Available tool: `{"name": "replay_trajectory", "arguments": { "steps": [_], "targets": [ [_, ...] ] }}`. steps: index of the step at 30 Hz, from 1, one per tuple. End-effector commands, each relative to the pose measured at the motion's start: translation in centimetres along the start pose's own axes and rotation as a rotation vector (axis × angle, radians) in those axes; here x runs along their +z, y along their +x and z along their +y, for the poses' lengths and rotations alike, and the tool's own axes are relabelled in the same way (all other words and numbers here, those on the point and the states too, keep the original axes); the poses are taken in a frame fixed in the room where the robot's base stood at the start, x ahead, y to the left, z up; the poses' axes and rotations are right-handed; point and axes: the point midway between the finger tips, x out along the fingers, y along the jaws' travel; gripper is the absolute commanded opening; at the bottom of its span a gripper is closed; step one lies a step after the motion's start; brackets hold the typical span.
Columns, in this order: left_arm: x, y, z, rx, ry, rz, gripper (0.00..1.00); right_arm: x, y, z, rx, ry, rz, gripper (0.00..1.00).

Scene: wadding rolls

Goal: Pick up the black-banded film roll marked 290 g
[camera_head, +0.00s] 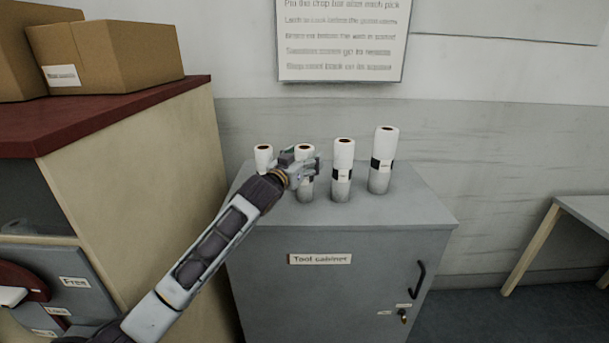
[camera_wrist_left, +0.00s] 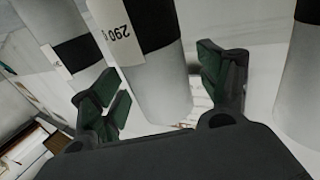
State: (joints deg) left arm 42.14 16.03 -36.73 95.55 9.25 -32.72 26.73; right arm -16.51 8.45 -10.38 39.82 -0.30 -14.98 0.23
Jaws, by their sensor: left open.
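In the left wrist view, a white film roll with a black band (camera_wrist_left: 158,88) stands in the middle, with a tag reading 290 (camera_wrist_left: 118,32) on it. My left gripper (camera_wrist_left: 160,82) is open, one finger to each side of this roll's lower part in the picture. Contact is not clear. In the head view my left gripper (camera_head: 303,168) is at the second roll from the left (camera_head: 305,188) and covers its middle. That appears to be the same roll, but its marking cannot be read there. My right gripper is not in view.
Other rolls stand close by on the grey tool cabinet (camera_head: 410,212): a leftmost one (camera_head: 263,153), one just right (camera_head: 342,158) and a taller one farther right (camera_head: 384,145). A wooden unit with cardboard boxes (camera_head: 120,55) is at left. The cabinet top's front right is clear.

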Motion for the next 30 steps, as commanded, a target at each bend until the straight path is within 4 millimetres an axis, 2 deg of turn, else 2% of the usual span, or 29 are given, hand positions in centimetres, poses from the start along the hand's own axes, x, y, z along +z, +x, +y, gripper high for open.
{"name": "replay_trajectory", "arguments": {
  "steps": [17,20,30],
  "targets": [
    [0.02,0.4,0.04,0.001,0.0,0.0,0.76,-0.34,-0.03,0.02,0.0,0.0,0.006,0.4],
    [0.02,0.39,0.03,0.001,0.0,0.0,0.66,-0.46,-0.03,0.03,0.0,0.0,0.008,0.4],
    [0.02,0.39,0.03,0.001,0.0,0.0,0.22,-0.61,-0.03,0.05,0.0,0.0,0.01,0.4]
  ]
}}
